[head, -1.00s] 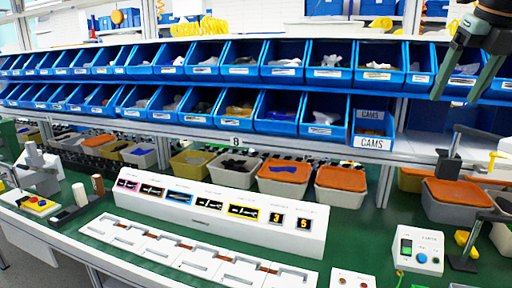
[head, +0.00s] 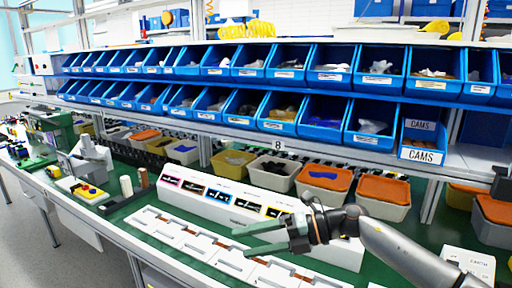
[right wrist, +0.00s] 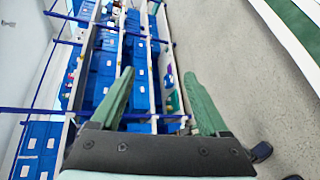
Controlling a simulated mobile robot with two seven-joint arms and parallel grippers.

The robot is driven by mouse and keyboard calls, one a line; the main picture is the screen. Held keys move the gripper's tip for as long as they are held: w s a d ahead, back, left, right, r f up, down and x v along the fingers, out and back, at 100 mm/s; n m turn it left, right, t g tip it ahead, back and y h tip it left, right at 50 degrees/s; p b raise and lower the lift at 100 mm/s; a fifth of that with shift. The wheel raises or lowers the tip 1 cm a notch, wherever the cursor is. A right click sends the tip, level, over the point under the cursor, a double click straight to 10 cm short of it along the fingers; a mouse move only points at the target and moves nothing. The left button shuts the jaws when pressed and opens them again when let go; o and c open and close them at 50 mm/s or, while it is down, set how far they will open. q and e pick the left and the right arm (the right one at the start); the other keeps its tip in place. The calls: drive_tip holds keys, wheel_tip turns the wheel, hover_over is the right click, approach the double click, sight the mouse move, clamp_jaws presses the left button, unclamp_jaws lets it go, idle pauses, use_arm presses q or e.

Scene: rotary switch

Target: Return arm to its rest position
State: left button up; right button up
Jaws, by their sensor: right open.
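My right gripper (head: 236,242) comes in from the lower right of the head view, its green fingers apart and pointing left. It appears in front of the white sloped panel (head: 215,207) with coloured display windows and hides its right part. Nothing is between the fingers. In the right wrist view the open fingers (right wrist: 158,73) show, also empty, with the floor and blue bins beyond. A white box (head: 468,262) is partly in view at the lower right edge of the head view. My left gripper is not in view.
Two rows of blue bins (head: 328,77) run above the green bench. Tubs with orange lids (head: 383,188) stand under them. A row of white trays (head: 195,243) lies along the bench front. Grey floor (head: 25,210) is open at the left.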

drive_tip(key=s+a+f+m+t+y, duration=0.3)
drive_tip(key=m+t+y, duration=0.2)
drive_tip(key=m, duration=0.4)
drive_tip(key=s+d+f+m+t+h+p, duration=0.1)
drive_tip(key=s+d+f+m+t+h, duration=0.2)
drive_tip(key=d+f+m+h, duration=0.35)
drive_tip(key=s+d+f+m+t+h, duration=0.2)
drive_tip(key=s+d+f+m+h, duration=0.15)
drive_tip(key=f+m, duration=0.55)
drive_tip(key=s+d+f+m+t+h+p, duration=0.1)
drive_tip(key=s+d+f+m+t+h, duration=0.3)
drive_tip(key=f+m, duration=0.35)
drive_tip(key=s+d+f+m+g+h, duration=0.1)
drive_tip(key=s+d+f+m+g, duration=0.1)
drive_tip(key=s, duration=0.4)
drive_tip(key=s+d+f+m+g+h, duration=0.2)
drive_tip(key=s+d+f+g, duration=0.1)
drive_tip(key=s+f, duration=0.3)
drive_tip(key=shift+s+d+f+h, duration=0.25)
drive_tip(key=shift+s+d+h, duration=0.05)
drive_tip(key=shift+d, duration=0.55)
